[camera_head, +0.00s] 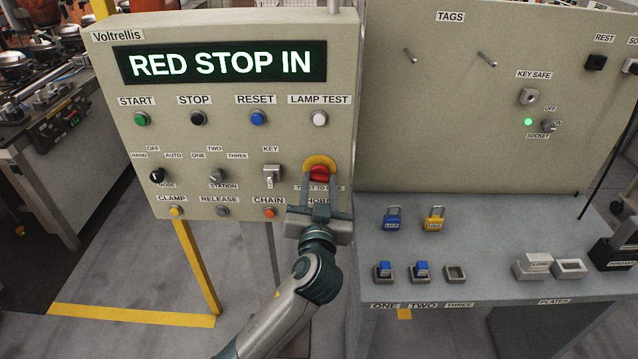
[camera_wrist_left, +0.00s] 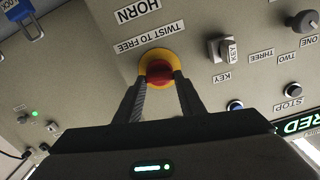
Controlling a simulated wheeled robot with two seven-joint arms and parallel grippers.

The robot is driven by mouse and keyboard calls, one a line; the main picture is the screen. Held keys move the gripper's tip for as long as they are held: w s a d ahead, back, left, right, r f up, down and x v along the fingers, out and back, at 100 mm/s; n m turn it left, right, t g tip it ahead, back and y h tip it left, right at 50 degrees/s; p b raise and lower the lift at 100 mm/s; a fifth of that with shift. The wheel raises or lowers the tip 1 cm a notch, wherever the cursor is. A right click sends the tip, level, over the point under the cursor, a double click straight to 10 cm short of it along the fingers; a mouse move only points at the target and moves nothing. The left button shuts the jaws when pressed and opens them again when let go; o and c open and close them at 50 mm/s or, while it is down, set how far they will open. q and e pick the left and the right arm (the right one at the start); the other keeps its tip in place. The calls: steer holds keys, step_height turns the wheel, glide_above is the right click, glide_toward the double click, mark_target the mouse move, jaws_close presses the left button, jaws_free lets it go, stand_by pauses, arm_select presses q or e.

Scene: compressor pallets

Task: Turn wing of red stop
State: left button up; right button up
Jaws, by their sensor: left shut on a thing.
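The red stop (camera_head: 319,174) is a red mushroom button on a yellow collar, low at the right side of the beige panel. My left gripper (camera_head: 319,184) reaches up to it from below, its fingers on either side of the red head and shut on it. In the left wrist view the red stop (camera_wrist_left: 158,71) shows between the two dark fingertips (camera_wrist_left: 160,82), with the label "TWIST TO FREE" above it. The panel's display (camera_head: 220,63) reads "RED STOP IN". My right gripper is not in view.
Key switch (camera_head: 271,175), station knob (camera_head: 217,176) and chain button (camera_head: 269,213) sit left of the stop. A grey bench (camera_head: 500,225) at right holds blue and yellow padlocks (camera_head: 433,219) and plates. A yellow post (camera_head: 196,265) stands below the panel.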

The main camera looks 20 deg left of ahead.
arm_select(q)
steer(key=m+p, duration=0.2)
steer(key=m, duration=0.2)
steer(key=shift+d+m, duration=0.1)
steer(key=shift+m, duration=0.3)
steer(key=o, duration=1.1)
steer(key=shift+c, duration=0.2)
steer(key=shift+s+d+f, duration=0.1)
steer(key=shift+s+d, duration=0.05)
steer(key=shift+s, duration=0.3)
steer(key=b+v, duration=0.5)
steer(key=v, duration=1.1)
steer(key=shift+s, duration=0.2)
